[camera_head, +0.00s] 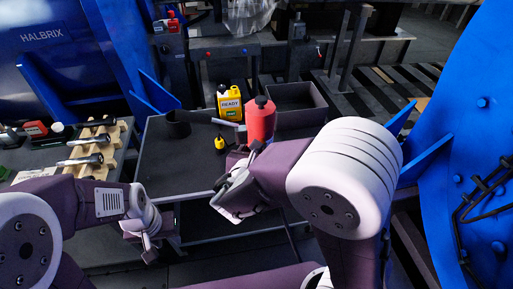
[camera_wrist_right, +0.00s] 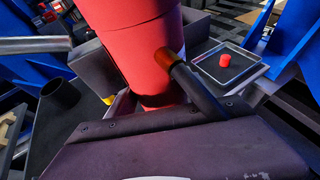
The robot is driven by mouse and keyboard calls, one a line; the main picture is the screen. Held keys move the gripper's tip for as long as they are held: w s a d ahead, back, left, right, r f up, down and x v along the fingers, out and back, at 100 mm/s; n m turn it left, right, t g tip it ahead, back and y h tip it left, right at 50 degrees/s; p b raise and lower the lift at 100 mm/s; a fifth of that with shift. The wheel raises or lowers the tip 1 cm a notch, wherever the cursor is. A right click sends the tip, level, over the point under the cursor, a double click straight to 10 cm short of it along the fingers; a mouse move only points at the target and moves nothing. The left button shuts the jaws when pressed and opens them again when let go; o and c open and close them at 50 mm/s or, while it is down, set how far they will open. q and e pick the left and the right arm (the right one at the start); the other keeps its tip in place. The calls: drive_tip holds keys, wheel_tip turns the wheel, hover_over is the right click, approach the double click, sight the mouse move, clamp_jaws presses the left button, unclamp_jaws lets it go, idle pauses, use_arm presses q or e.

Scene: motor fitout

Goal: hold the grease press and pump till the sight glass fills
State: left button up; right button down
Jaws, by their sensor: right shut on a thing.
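The grease press (camera_head: 260,120) is a red cylinder with a dark top, standing upright at the right of the dark work table. A grey lever (camera_head: 224,122) sticks out to its left; a grey bar also shows in the right wrist view (camera_wrist_right: 35,45). My right gripper (camera_head: 248,156) is shut on the press, whose red body (camera_wrist_right: 145,45) fills the middle of the wrist view.
A yellow bottle marked READY (camera_head: 230,103), a small yellow-and-black item (camera_head: 219,143) and a black cup (camera_head: 178,124) stand on the table. A dark open bin (camera_head: 318,98) is behind the press. A wooden rack (camera_head: 106,140) with metal cylinders is left. Blue housings flank the area.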

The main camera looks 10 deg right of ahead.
sight(240, 143)
drive_tip(key=shift+w+a+r, duration=0.1)
drive_tip(key=shift+r, duration=0.05)
drive_tip(key=shift+w+a+p, duration=0.3)
drive_tip(key=shift+w+a, duration=0.2)
drive_tip(key=shift+a, duration=0.3)
drive_tip(key=shift+w+a+p, duration=0.25)
drive_tip(key=shift+w+a, duration=0.2)
drive_tip(key=shift+a, duration=0.4)
drive_tip(key=shift+w+a+p, duration=0.3)
drive_tip(key=shift+w+a, duration=0.2)
drive_tip(key=shift+a, duration=0.3)
drive_tip(key=shift+w+a+p, duration=0.35)
drive_tip(key=shift+w+a, duration=0.15)
drive_tip(key=shift+a, duration=0.35)
drive_tip(key=shift+w+a+p, duration=0.4)
drive_tip(key=shift+w+a, duration=0.1)
drive_tip(key=shift+a, duration=0.3)
drive_tip(key=shift+w+a+p, duration=0.35)
drive_tip(key=shift+w+a, duration=0.15)
drive_tip(key=shift+a, duration=0.35)
drive_tip(key=shift+f+b, duration=4.25)
drive_tip(key=shift+f, duration=1.25)
drive_tip(key=shift+r, duration=0.1)
drive_tip(key=shift+c, duration=2)
unclamp_jaws()
drive_tip(key=shift+s, duration=0.1)
